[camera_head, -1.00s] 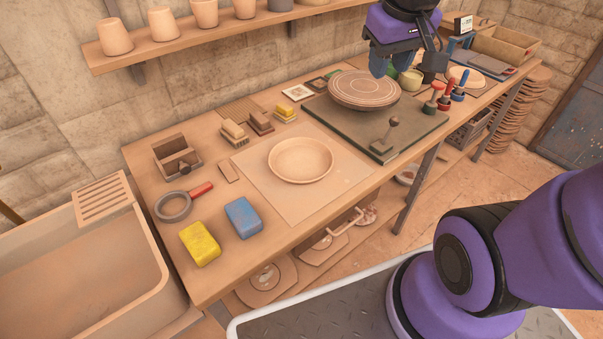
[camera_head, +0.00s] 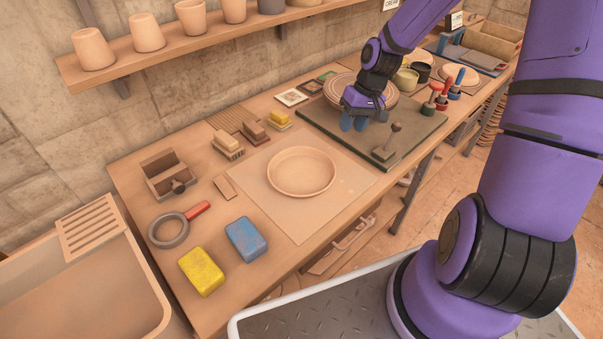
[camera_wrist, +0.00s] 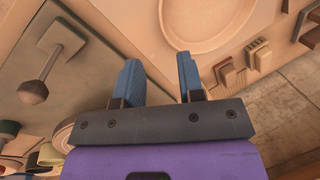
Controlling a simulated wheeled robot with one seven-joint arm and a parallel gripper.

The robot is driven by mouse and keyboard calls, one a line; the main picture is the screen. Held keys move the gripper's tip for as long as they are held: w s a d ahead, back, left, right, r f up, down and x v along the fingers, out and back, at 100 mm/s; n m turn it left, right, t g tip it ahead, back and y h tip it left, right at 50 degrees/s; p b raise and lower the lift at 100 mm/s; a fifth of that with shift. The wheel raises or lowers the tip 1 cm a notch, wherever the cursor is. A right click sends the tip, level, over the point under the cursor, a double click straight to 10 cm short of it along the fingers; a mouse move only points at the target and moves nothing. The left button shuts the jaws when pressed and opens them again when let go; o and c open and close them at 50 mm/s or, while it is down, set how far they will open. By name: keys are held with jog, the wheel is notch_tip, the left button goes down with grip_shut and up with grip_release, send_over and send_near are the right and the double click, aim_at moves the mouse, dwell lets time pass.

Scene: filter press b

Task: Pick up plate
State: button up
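The plate (camera_head: 301,172) is a round, shallow, clay-coloured dish. It lies flat on a pale square board (camera_head: 335,200) in the middle of the bench. It also shows at the top of the wrist view (camera_wrist: 205,18), partly cut off by the frame edge. My gripper (camera_head: 360,122) is above the dark green slab, to the right of and behind the plate, and apart from it. In the wrist view its two blue fingers (camera_wrist: 160,75) stand apart with nothing between them.
A dark green slab (camera_head: 420,130) with a knobbed lever (camera_head: 392,135) and a round disc lies right of the plate. A yellow sponge (camera_head: 201,271), a blue sponge (camera_head: 246,239) and a red-handled ring tool (camera_head: 170,229) lie left. A shelf of cups (camera_head: 190,38) runs along the wall.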

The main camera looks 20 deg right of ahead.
jog(key=shift+y, duration=0.6)
jog(key=x, duration=0.4)
jog(key=w+x, duration=0.1)
jog(key=x, duration=0.4)
jog(key=d+x, duration=0.1)
jog(key=x, duration=0.4)
jog(key=shift+w+f, duration=0.2)
jog(key=shift+f, duration=0.05)
grip_shut()
